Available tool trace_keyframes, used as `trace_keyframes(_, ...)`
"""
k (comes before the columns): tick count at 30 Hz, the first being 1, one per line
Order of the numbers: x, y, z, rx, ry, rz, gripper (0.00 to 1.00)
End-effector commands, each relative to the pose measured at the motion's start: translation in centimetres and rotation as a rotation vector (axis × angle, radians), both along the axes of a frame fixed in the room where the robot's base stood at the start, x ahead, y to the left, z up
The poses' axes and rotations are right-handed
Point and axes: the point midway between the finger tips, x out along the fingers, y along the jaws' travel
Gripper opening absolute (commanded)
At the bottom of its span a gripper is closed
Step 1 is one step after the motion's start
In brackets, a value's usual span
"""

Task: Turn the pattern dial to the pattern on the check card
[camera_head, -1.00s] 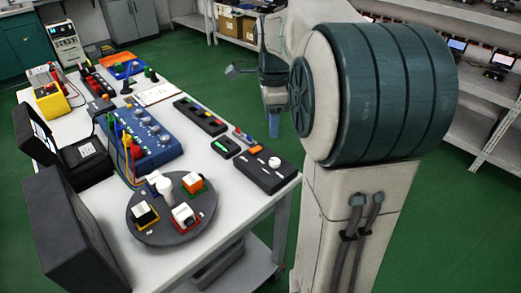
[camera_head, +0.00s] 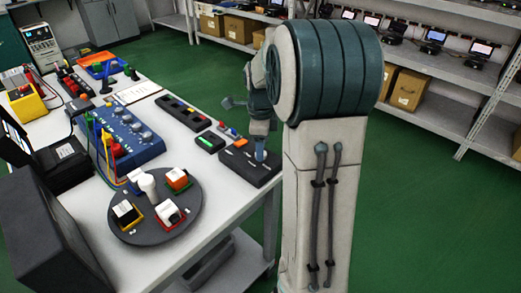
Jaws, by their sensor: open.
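A black control box (camera_head: 240,163) lies at the table's right edge, with an orange button on its top. My gripper (camera_head: 260,155) is at the right part of this box, its blue fingertips pointing down. It is open, and it hides the white knob there, which seems to be the pattern dial. I cannot tell whether the fingers touch the knob or stand around it. A white sheet (camera_head: 137,93) lies farther back on the table and may be the check card. Its print is too small to read.
A round grey turntable (camera_head: 153,238) with several coloured blocks stands at the front. A blue instrument box (camera_head: 130,140) with cables is left of the middle. Other switch boxes (camera_head: 186,113) lie behind the black box. Shelves (camera_head: 450,68) line the back; green floor is clear at right.

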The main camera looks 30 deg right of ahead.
Motion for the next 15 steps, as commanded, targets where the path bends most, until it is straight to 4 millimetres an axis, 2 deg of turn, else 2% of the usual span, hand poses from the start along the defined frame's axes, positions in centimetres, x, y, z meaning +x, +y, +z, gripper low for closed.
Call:
trace_keyframes(4,-0.03,0.04,-1.31,0.001,0.002,0.000,0.52)
trace_keyframes(14,0.00,0.04,-1.59,0.000,-0.001,0.001,0.52)
trace_keyframes(15,0.00,0.04,-1.59,0.000,-0.001,0.001,0.44)
